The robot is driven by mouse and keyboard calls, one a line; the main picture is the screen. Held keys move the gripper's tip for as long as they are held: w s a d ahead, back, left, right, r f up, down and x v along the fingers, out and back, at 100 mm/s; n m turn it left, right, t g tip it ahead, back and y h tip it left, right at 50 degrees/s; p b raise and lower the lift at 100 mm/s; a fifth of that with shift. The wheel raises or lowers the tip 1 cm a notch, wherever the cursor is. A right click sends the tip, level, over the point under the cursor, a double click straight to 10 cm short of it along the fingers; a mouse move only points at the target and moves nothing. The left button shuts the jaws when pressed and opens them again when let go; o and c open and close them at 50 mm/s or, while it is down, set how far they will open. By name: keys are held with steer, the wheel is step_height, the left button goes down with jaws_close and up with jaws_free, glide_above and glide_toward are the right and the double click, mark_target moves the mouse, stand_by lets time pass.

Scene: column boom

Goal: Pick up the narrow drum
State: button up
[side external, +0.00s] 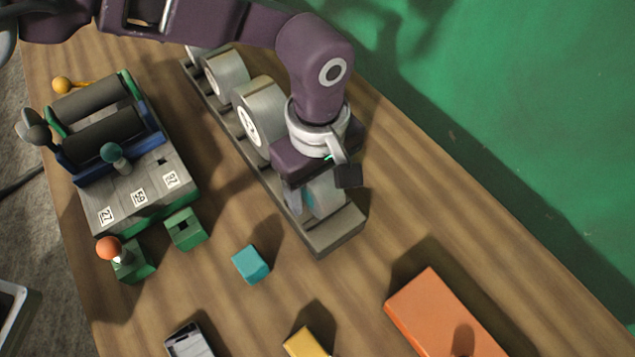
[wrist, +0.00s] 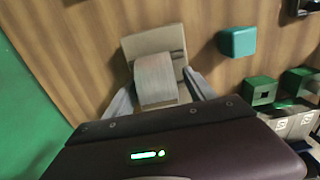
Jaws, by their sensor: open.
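A grey rack (side external: 335,236) holds a row of pale metal drums lying on their sides. The drum at its near end (side external: 326,198), apparently the narrow drum, is partly hidden by my gripper (side external: 318,188) in the side view. In the wrist view, this drum (wrist: 157,78) sits between the two fingers of my gripper (wrist: 158,82), one on each side. The jaws are open, and the drum still rests in the rack (wrist: 152,42). I cannot tell whether either finger touches it.
A larger drum (side external: 258,118) and another drum (side external: 226,76) stand farther back in the rack. A teal cube (side external: 251,264), a yellow block (side external: 305,343) and an orange box (side external: 440,318) lie on the wooden table. A numbered device with rollers (side external: 140,190) stands at left.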

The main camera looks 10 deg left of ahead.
jaws_close()
steer(key=shift+r, duration=0.1)
step_height(320, 180, up, 10)
steer(key=shift+f, duration=0.1)
